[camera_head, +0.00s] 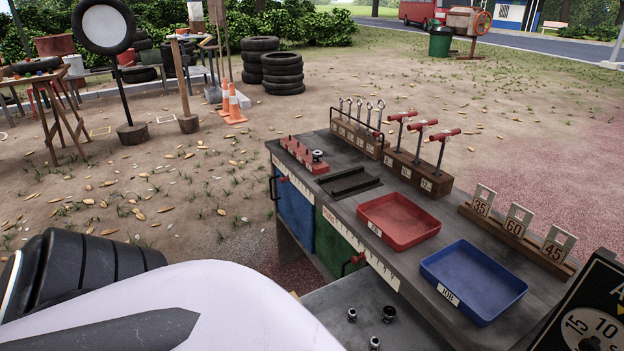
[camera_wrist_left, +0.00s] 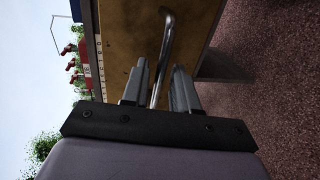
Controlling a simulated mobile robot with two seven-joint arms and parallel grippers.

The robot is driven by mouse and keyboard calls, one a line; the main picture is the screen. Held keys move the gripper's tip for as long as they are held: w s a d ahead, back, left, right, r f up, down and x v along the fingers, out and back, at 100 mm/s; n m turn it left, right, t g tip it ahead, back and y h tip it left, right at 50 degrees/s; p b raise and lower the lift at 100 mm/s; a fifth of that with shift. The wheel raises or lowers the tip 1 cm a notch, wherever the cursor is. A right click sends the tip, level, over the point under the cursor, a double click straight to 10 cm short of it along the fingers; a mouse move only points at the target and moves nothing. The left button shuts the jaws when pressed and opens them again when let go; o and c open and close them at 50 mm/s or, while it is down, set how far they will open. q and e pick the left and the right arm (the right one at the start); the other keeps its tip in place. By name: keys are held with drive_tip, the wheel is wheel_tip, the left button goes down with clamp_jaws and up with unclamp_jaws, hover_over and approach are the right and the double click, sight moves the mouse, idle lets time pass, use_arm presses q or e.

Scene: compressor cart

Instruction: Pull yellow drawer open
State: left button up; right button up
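The yellow drawer front (camera_wrist_left: 125,45) fills the upper middle of the left wrist view, brownish yellow and scuffed. A bent metal bar handle (camera_wrist_left: 166,45) stands out from it. My left gripper (camera_wrist_left: 160,80) is open, with one finger on each side of the handle. A gap shows between the fingers, and I cannot tell whether either touches the bar. In the head view, my left arm covers the lower left, and neither the yellow drawer nor a gripper can be made out. My right gripper is out of view.
The grey cart (camera_head: 342,208) has a blue front (camera_head: 294,212) and a green front (camera_head: 333,248). A red tray (camera_head: 398,221) and a blue tray (camera_head: 472,282) lie on top. Small metal parts (camera_head: 388,313) sit on a lower grey surface. Open ground lies left of the cart.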

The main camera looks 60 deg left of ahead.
use_arm(q)
drive_tip(key=v, duration=0.6)
drive_tip(key=shift+s, duration=0.15)
idle(0.4)
